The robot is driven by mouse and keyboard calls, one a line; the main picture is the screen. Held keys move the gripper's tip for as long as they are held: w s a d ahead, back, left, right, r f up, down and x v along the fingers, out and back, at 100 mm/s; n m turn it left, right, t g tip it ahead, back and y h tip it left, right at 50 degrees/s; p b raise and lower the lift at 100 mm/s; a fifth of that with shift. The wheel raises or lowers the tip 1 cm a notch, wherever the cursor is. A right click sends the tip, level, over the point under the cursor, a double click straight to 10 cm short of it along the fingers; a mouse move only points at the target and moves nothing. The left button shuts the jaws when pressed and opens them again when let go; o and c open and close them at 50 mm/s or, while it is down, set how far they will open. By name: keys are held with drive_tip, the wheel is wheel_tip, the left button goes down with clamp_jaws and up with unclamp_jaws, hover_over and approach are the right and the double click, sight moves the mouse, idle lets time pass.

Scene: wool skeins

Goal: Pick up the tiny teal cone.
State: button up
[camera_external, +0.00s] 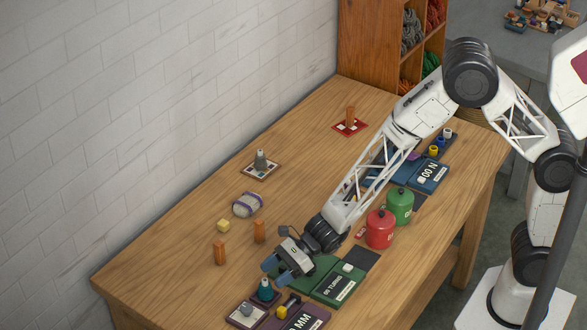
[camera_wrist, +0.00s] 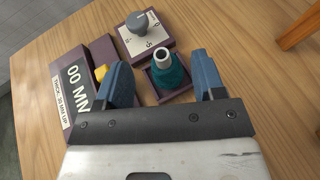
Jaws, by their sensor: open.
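The tiny teal cone (camera_external: 265,289) stands upright on a small dark purple square tray near the front end of the table. In the wrist view the teal cone (camera_wrist: 168,72) has a pale tip pointing toward the camera and sits between and beyond my fingers. My gripper (camera_external: 279,274) is open and empty, tilted down just above and behind the cone. Its two blue fingers also show in the wrist view (camera_wrist: 162,78), one on each side of the cone and apart from it.
A grey knob (camera_wrist: 139,24) on a purple card stands beside the cone. A purple "00 MM" box (camera_wrist: 77,85) and a yellow piece (camera_wrist: 101,73) are close to the left finger. Orange pegs (camera_external: 219,252), a red canister (camera_external: 380,229) and a green canister (camera_external: 399,206) stand farther off. The table's left part is mostly clear.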

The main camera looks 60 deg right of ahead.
sight(257, 302)
drive_tip(key=shift+a, duration=0.15)
drive_tip(key=shift+f+x, duration=0.2)
drive_tip(key=shift+x, duration=2.4)
drive_tip(key=shift+c, duration=0.4)
drive_tip(key=c, duration=0.9)
drive_tip(key=shift+r, duration=0.1)
drive_tip(key=shift+r, duration=0.7)
wheel_tip(257, 302, up, 2)
drive_tip(key=shift+w, duration=0.1)
drive_tip(key=s+d, duration=0.3)
drive_tip(key=s, duration=0.1)
drive_tip(key=s+d+r, duration=0.1)
drive_tip(key=s+d, duration=0.2)
drive_tip(key=s, duration=0.2)
drive_tip(key=s+d, duration=0.3)
drive_tip(key=s, duration=0.1)
drive_tip(key=shift+s+d+r, duration=0.15)
drive_tip(key=shift+d+r, duration=0.05)
drive_tip(key=shift+r, duration=0.05)
